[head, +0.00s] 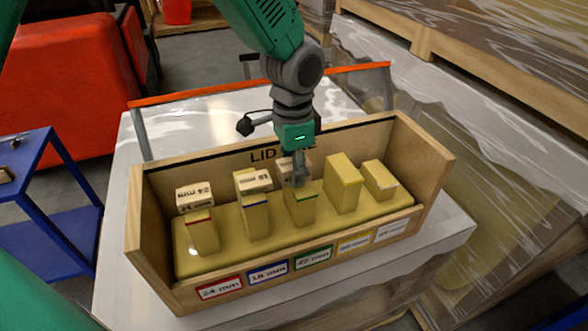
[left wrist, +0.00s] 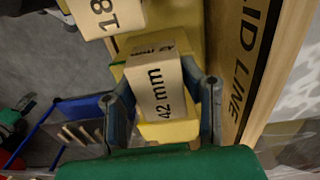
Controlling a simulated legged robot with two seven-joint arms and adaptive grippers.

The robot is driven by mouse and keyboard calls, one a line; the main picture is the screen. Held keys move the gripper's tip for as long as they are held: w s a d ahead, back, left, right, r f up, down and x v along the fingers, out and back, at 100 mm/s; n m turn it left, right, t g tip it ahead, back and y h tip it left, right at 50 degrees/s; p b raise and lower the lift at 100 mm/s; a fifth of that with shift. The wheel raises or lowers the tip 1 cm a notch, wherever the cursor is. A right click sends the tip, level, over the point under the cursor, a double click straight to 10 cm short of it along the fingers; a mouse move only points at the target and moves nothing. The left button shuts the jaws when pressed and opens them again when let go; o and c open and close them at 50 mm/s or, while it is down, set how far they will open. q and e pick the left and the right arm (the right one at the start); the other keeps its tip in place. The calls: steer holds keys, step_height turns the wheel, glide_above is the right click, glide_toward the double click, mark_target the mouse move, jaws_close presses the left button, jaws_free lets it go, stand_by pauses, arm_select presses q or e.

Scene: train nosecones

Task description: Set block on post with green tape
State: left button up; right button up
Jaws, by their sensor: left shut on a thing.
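The pale block labelled 42 mm (left wrist: 158,92) is between the fingers of my left gripper (head: 299,178). In the left wrist view the gripper's fingers (left wrist: 164,106) press on its two sides. In the head view the fingers hide most of this block. The post with green tape (head: 302,209) is the middle one in the wooden box, directly below the gripper. The block is at the top of this post; I cannot tell whether it touches it. My right gripper is not in view.
The wooden box (head: 141,235) stands on a pale table. Blocks labelled 24 mm (head: 194,195) and 18 mm (head: 253,181) are at the red-tape and blue-tape posts. Two more posts (head: 343,187) stand to the right. A blue cart (head: 40,205) is at the left.

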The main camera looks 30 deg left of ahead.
arm_select(q)
steer(key=shift+d, duration=0.6)
steer(key=shift+w+d+f, duration=0.1)
steer(key=shift+w+d, duration=0.05)
steer(key=shift+d, duration=0.3)
steer(key=o, duration=1.1)
steer(key=shift+o, duration=0.2)
steer(key=shift+a, duration=0.75)
steer(key=shift+r, duration=0.25)
steer(key=r, duration=0.7)
steer(key=d+r, duration=0.1)
steer(key=r, duration=0.2)
steer(key=shift+r+p, duration=0.4)
steer(key=shift+a+r, duration=0.25)
steer(key=shift+r, duration=0.05)
steer(key=shift+a+r, duration=0.1)
steer(key=shift+a, duration=0.15)
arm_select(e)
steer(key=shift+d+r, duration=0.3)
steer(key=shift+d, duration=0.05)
